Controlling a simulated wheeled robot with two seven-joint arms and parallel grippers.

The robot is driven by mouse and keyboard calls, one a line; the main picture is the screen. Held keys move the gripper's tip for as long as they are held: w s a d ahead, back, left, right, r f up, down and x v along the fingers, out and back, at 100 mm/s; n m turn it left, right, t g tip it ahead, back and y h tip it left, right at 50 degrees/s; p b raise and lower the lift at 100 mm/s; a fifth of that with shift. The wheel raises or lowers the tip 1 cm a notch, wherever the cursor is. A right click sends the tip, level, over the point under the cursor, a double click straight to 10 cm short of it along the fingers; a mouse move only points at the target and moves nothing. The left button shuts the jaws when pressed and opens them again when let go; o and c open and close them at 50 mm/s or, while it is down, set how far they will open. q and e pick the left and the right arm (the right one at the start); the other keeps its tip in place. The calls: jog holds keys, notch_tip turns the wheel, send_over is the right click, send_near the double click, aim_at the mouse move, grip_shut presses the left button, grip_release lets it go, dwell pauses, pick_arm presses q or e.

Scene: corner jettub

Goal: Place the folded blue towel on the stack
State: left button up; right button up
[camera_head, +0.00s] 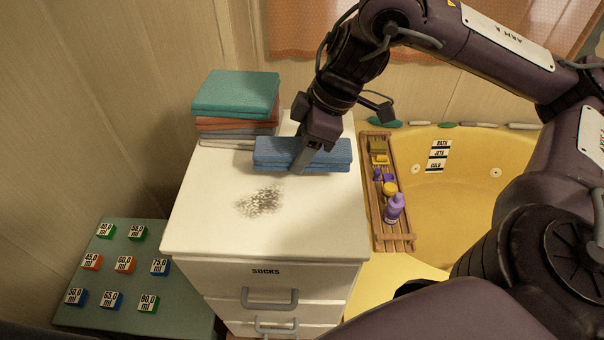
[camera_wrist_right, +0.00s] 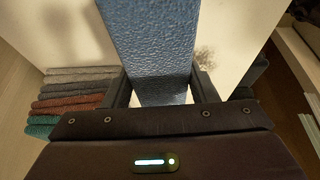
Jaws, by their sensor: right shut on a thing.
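The folded blue towel (camera_head: 334,156) is at the back right of the white cabinet top, at or just above its surface; I cannot tell which. My right gripper (camera_head: 304,160) comes down from above and is shut on the towel's middle. In the right wrist view the blue towel (camera_wrist_right: 150,50) runs up between the two fingers (camera_wrist_right: 160,88). The stack (camera_head: 236,95) stands to its left at the back of the cabinet, with a teal towel on top and reddish and grey ones below. The stack (camera_wrist_right: 75,100) also shows in the right wrist view. My left gripper is not in view.
The white cabinet (camera_head: 220,225) has a drawer labelled SOCKS and a dark speckled patch on its top. A wooden rack (camera_head: 392,225) with bath items lies to the right, across the yellow tub (camera_head: 460,160). A green board (camera_head: 125,270) with numbered blocks is at lower left.

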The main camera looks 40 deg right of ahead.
aim_at(302, 178)
notch_tip(302, 178, down, 5)
jog(key=b, duration=0.3)
jog(key=shift+s+r, duration=0.1)
jog(key=shift+r, duration=0.05)
jog(key=o, duration=1)
